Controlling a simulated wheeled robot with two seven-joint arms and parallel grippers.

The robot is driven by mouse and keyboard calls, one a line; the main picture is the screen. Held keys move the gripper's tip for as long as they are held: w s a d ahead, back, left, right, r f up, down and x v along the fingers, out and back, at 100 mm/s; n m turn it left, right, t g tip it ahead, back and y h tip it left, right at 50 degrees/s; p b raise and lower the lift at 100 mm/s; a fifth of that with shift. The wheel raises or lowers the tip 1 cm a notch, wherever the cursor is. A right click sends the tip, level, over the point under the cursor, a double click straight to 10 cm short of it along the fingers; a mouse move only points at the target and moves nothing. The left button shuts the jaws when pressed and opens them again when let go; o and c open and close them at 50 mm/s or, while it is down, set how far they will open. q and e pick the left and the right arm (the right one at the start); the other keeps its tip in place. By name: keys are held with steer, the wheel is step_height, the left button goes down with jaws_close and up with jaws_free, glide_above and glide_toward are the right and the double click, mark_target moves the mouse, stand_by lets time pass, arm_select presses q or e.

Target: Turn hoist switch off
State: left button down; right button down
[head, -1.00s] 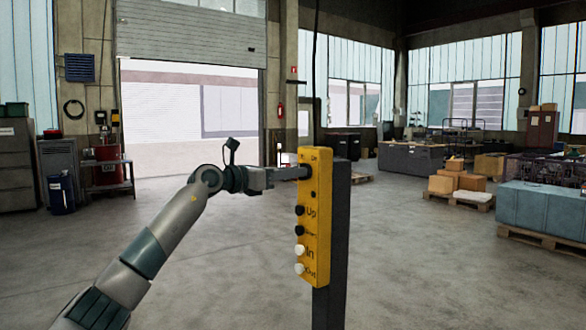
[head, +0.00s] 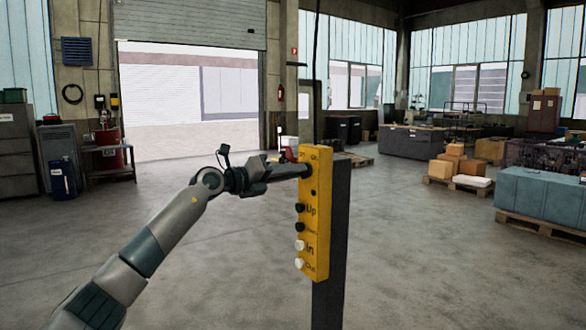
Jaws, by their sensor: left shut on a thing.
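The hoist control box (head: 315,225) is a tall yellow panel on a dark post (head: 332,270). It carries labelled buttons, with "Up" and "In" readable. The hoist switch (head: 306,170) is a dark knob near the panel's top, below small lettering. My left gripper (head: 297,171) comes in from the left and is shut on the switch, its fingers hiding most of the knob. Which way the switch is set cannot be told. My right gripper is not in view.
The grey floor around the post is clear. Cardboard boxes (head: 448,162) stand on a pallet to the right, near a blue-grey crate (head: 540,200) on another pallet. A red drum (head: 108,150) and a blue canister (head: 62,180) stand far left.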

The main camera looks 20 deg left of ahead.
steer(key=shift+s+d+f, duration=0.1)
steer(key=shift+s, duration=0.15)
arm_select(q)
steer(key=c, duration=1.8)
jaws_free()
steer(key=shift+o, duration=0.2)
